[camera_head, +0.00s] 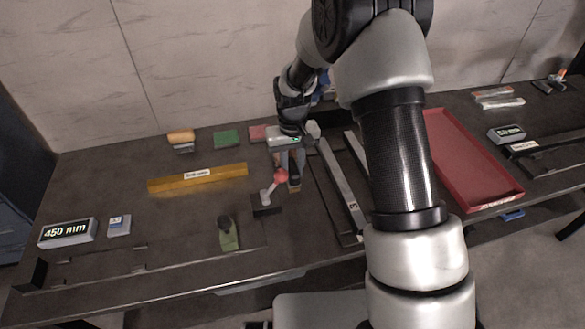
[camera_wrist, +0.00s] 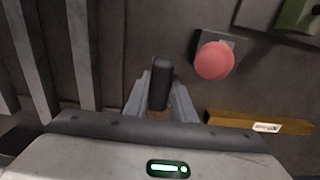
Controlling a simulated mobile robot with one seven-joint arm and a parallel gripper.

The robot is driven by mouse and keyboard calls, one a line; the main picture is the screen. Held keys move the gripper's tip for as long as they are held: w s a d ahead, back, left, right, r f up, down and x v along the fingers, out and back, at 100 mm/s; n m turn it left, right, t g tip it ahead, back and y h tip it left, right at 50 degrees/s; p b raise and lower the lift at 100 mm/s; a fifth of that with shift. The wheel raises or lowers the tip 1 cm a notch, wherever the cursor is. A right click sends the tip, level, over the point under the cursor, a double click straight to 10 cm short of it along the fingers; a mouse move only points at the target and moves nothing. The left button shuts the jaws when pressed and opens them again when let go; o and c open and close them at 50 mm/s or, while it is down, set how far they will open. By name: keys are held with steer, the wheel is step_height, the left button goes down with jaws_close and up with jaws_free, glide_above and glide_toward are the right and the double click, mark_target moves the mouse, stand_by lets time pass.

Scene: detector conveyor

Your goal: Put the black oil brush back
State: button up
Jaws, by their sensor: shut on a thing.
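The black oil brush shows as a dark upright handle (camera_wrist: 160,82) between my fingers in the wrist view. In the head view its dark body (camera_head: 294,173) shows just below my gripper, with a brown part at its lower end. My gripper (camera_head: 291,160) is shut on it, pointing down near the middle of the table; the wrist view shows a finger on either side of the handle (camera_wrist: 160,98). I cannot tell whether the brush touches the table. Its lower end is mostly hidden in the wrist view.
A red-knobbed lever (camera_head: 280,177) stands close beside the brush. A yellow bar (camera_head: 198,178) and a green block with a dark handle (camera_head: 229,238) lie left. Metal rails (camera_head: 340,185) and a red tray (camera_head: 475,170) are right. Sponge-like blocks (camera_head: 227,138) line the back.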

steer(key=shift+f, duration=0.2)
steer(key=o, duration=1)
steer(key=shift+r, duration=0.1)
